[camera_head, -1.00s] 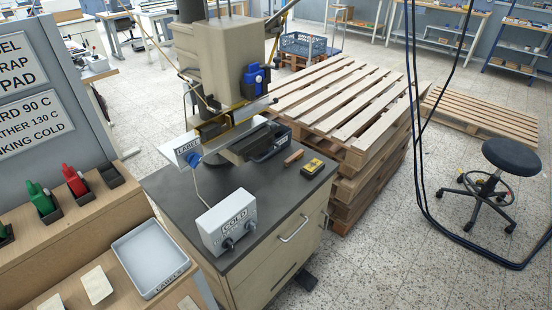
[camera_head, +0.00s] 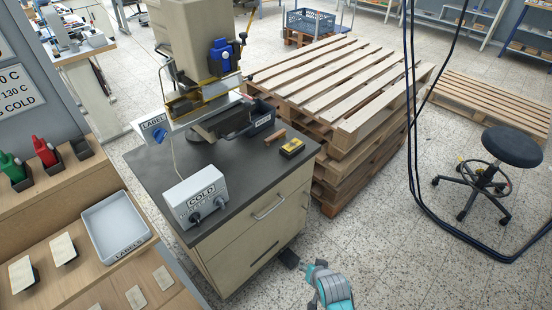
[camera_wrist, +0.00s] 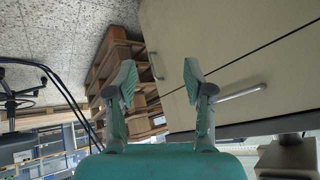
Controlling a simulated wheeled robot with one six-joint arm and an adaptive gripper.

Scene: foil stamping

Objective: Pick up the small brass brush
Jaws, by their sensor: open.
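A small brown piece (camera_head: 275,137), which looks like the brush, lies on the dark top of the cabinet (camera_head: 225,215), near its back right edge. It is too small to make out bristles. A yellow and black object (camera_head: 291,147) lies just right of it. My gripper (camera_head: 312,266) is low in front of the cabinet, below the top and well away from the brush. In the wrist view my gripper (camera_wrist: 158,82) has its two fingers apart with nothing between them. The brush does not show in the wrist view.
Stacked pallets (camera_head: 345,95) stand behind right. Black cables (camera_head: 412,150) hang at the right.

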